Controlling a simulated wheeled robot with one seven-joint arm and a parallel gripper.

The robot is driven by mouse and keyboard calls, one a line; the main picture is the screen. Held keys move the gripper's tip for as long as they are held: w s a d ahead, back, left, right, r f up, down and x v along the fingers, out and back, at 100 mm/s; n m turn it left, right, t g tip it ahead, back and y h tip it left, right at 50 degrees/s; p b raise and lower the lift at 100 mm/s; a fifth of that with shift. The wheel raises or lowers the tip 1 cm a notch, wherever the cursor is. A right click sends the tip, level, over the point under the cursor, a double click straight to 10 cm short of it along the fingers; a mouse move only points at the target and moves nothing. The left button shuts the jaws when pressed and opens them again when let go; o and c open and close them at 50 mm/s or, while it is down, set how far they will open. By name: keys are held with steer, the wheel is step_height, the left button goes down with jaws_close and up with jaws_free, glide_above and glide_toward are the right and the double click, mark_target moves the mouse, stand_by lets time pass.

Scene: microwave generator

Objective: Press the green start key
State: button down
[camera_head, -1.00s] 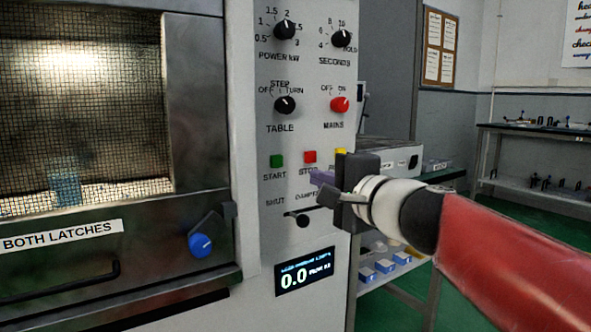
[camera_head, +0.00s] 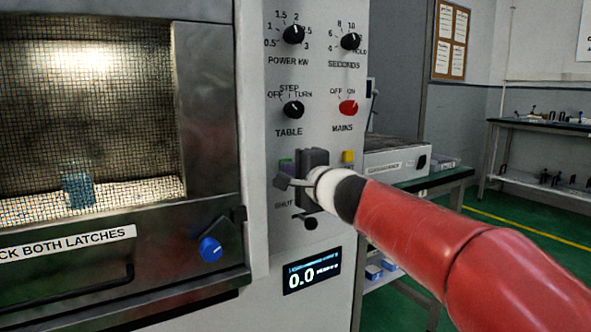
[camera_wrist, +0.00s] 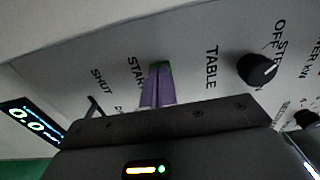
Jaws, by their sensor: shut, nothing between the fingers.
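The green start key (camera_head: 285,161) is on the grey control panel, mostly covered by my gripper in the head view. In the wrist view a bit of the green key (camera_wrist: 164,66) shows just beyond my fingertips. My gripper (camera_head: 287,170) is shut and empty, with its purple fingers pointed at the panel. In the wrist view the fingers (camera_wrist: 157,80) are together and overlap the key. I cannot tell whether they touch it. The red stop key is hidden behind my gripper.
A yellow key (camera_head: 348,157) is right of my gripper. The table dial (camera_head: 293,110) and red mains knob (camera_head: 348,107) are above. A black lever (camera_head: 305,222) and the display (camera_head: 312,271) reading 0.0 are below. The door has a blue latch knob (camera_head: 211,249).

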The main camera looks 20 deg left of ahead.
steer(key=shift+w+a+r+b, duration=0.3)
steer(key=shift+w+a, duration=0.1)
steer(key=shift+a, duration=0.05)
stand_by(0.3)
